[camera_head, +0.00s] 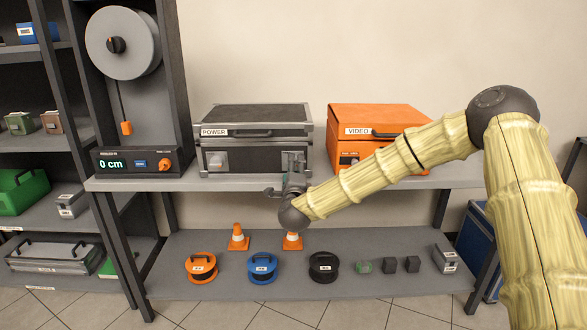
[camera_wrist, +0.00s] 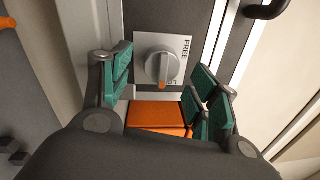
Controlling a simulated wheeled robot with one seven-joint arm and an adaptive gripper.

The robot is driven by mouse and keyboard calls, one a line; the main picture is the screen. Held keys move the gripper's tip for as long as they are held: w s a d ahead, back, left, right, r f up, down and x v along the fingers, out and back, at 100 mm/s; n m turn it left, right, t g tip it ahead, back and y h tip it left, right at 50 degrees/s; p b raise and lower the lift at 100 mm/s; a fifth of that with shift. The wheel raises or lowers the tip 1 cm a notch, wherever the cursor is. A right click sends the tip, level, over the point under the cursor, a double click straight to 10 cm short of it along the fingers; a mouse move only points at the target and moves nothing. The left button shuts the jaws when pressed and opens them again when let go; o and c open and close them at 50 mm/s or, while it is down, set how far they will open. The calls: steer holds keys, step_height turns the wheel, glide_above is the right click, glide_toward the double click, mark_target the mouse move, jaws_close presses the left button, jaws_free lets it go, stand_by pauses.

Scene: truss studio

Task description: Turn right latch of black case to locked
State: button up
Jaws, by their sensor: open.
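The black case (camera_head: 222,142), labelled POWER, stands shut on the upper shelf. Its right latch (camera_wrist: 155,60) is a round grey knob with an orange-tipped pointer, on a light plate. The plate reads FREE along the right in the wrist view; another marking near the pointer tip is partly hidden. The pointer aims down in the wrist view, toward the orange case's side. My gripper (camera_head: 284,178) is in front of the case's right end. Its green-padded fingers are open and empty, one either side of the knob in the wrist view (camera_wrist: 163,90); contact is not visible. The left latch (camera_head: 216,160) is clear.
An orange case (camera_head: 375,118) labelled VIDEO stands close to the right; it also shows beyond my fingers in the wrist view (camera_wrist: 157,115). The black case's handle (camera_wrist: 266,9) is at the upper right there. Reels, cones and small blocks sit on the lower shelf (camera_head: 220,290).

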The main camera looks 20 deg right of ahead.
steer(key=v, duration=1)
steer(key=shift+s+f, duration=0.1)
steer(key=shift+f, duration=0.1)
steer(key=s+a+f+n+g+y, duration=0.2)
steer(key=s+a+f+n, duration=0.15)
steer(key=s+f, duration=0.45)
steer(key=s+a+f+n+g+y, duration=0.25)
steer(key=f+n, duration=0.25)
steer(key=f, duration=0.8)
steer(key=s+a+f+n+g+y, duration=0.2)
steer(key=s+a+f+n+g, duration=0.15)
steer(key=s+f, duration=0.45)
steer(key=s+d+f+n+g, duration=0.1)
steer(key=s+f+n+g, duration=0.3)
steer(key=s+f, duration=0.65)
steer(key=s+d+f+n+g+h, duration=0.1)
steer(key=s+d+f+n+g, duration=0.25)
steer(key=s, duration=0.75)
steer(key=s+d+f+n+g, duration=0.2)
steer(key=s+d+f+n, duration=0.15)
steer(key=s, duration=0.75)
step_height(320, 180, up, 18)
steer(key=p, duration=1.9)
steer(key=shift+s+r, duration=0.2)
steer(key=shift+s, duration=0.1)
